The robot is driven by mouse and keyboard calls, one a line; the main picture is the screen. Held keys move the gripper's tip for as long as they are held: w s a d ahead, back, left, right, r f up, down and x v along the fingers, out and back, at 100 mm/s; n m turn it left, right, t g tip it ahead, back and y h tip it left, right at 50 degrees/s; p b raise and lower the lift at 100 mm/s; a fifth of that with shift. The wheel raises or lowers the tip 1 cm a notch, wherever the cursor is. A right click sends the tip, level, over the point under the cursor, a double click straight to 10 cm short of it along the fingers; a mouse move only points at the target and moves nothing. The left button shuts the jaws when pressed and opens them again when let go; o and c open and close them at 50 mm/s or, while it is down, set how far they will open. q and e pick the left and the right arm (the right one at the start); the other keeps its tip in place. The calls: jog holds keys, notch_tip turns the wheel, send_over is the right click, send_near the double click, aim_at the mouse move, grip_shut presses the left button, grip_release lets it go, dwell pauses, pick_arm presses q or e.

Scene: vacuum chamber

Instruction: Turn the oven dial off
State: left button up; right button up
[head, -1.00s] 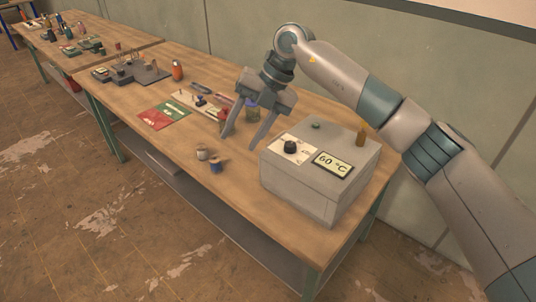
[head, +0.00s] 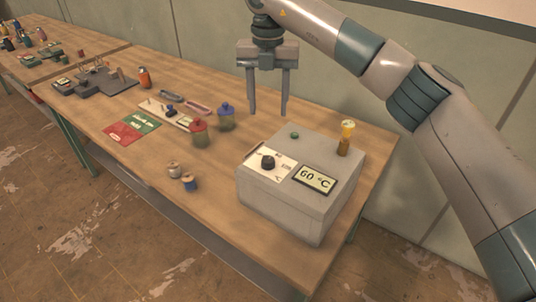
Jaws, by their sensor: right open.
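The oven (head: 290,208) is a grey box near the right end of the wooden table. Its black dial (head: 268,162) sits on a white plate on the sloped top face. Beside the dial, a display (head: 314,178) reads 60 °C. My right gripper (head: 268,112) is open and empty, fingers pointing down. It is above and behind the dial in the picture, apart from it. My left gripper is not in view.
On the oven top are a small green knob (head: 295,135) and a brown bottle with a yellow top (head: 345,138). A red-lidded jar (head: 199,132) and a blue-lidded jar (head: 226,118) stand left of the gripper. Small spools (head: 189,182) lie left of the oven.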

aim_at(268, 159)
notch_tip(268, 159, down, 15)
jog(key=p, duration=0.6)
jog(key=shift+s+f, duration=0.1)
jog(key=shift+f, duration=0.8)
jog(key=c, duration=1.1)
